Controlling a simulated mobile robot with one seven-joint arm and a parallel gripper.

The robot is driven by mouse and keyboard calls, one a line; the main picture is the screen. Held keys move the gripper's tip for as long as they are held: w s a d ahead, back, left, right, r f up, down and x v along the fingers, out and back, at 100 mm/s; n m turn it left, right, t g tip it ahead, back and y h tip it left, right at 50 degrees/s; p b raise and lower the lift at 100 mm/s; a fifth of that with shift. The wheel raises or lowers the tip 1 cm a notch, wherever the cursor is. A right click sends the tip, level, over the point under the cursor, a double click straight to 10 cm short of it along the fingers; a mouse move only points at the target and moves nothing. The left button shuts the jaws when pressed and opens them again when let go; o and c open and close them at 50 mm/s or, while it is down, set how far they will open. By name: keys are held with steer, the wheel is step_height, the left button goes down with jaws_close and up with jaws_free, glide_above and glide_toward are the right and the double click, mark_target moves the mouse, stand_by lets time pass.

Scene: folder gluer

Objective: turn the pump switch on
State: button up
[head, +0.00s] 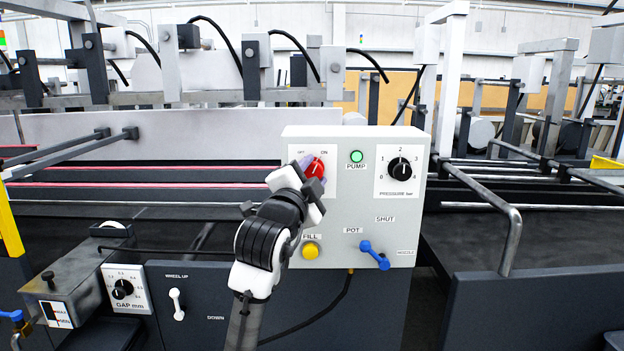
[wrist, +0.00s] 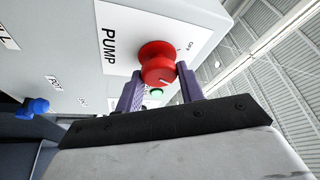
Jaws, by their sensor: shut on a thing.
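The red pump switch knob (head: 316,169) is on a white plate marked OFF and ON, at the upper left of the grey control box (head: 340,222). The knob also shows in the wrist view (wrist: 158,62), between two purple fingers. My gripper (wrist: 160,80) is shut on the knob, one finger on each side. A bright green lamp (head: 357,156) sits right of the switch above the word PUMP.
A black pressure dial (head: 400,169) is at the box's upper right. Metal rails (head: 505,215) stick out to the right. A gap dial (head: 122,289) is at lower left.

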steer(key=shift+m+g, duration=0.4)
steer(key=shift+m, duration=0.6)
steer(key=o, duration=1)
steer(key=b+v, duration=0.3)
steer(key=v, duration=1)
steer(key=shift+s+a, duration=0.2)
steer(key=shift+s, duration=0.15)
